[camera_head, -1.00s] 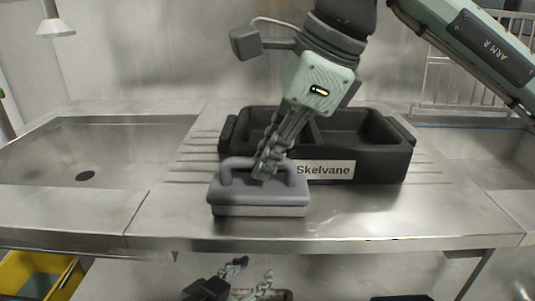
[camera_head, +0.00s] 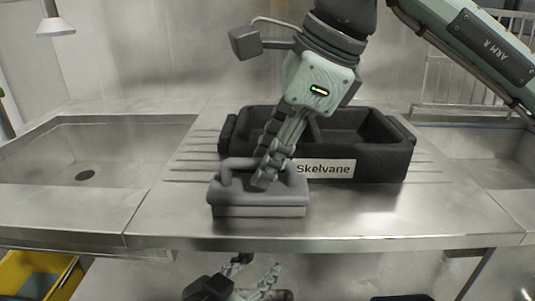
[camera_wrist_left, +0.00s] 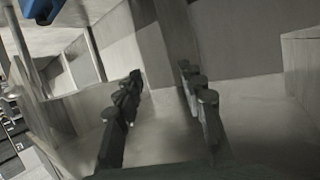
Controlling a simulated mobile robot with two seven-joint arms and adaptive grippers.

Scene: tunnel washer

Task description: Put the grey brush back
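The grey brush (camera_head: 240,197), a block with an arched handle on top, lies flat on the steel worktop, in front of a black two-part tray (camera_head: 375,165) labelled "Skelvane". My right gripper (camera_head: 262,180) points down at the handle from above. Its fingertips overlap the middle of the handle and hide part of it. I cannot tell whether they are closed on it. My left gripper (camera_head: 254,279) is low, below the worktop's front edge. It is open and empty, and its two parted fingers also show in the left wrist view (camera_wrist_left: 168,108).
A sink basin (camera_head: 110,160) with a drain lies to the left, and another basin (camera_head: 470,150) to the right. The worktop (camera_head: 400,215) is clear right of the brush. A yellow bin (camera_head: 30,270) stands below at the left. The worktop edge lies above my left gripper.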

